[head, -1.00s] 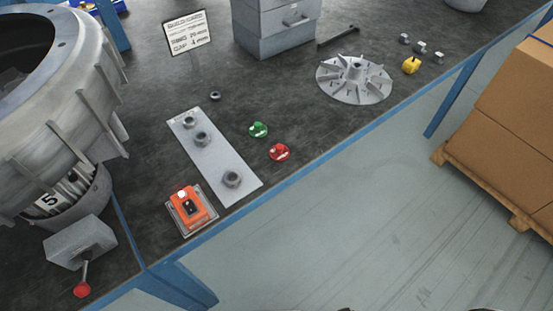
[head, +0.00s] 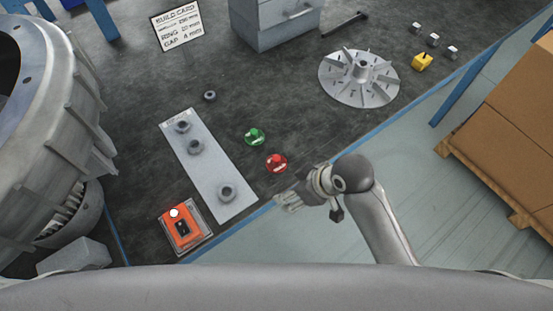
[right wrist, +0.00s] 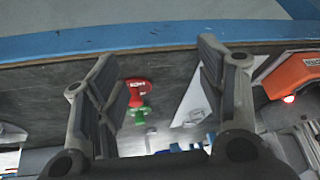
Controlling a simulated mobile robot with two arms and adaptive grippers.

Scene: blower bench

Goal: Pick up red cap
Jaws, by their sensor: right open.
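The red cap (head: 277,163) lies on the dark bench top near its front edge, just to the right of and below the green cap (head: 255,137). My right gripper (head: 287,201) is at the bench's front edge, below the red cap in the head view and apart from it. In the right wrist view my right gripper (right wrist: 154,60) is open and empty, with the red cap (right wrist: 136,90) showing between its fingers and the green cap (right wrist: 138,112) beyond it. My left gripper is not in view.
A grey plate with several rings (head: 217,178) and an orange control box (head: 182,229) lie to the left. A finned impeller disc (head: 358,78) and a yellow piece (head: 422,61) lie to the right. A build card (head: 178,29) stands behind. Bench around the caps is clear.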

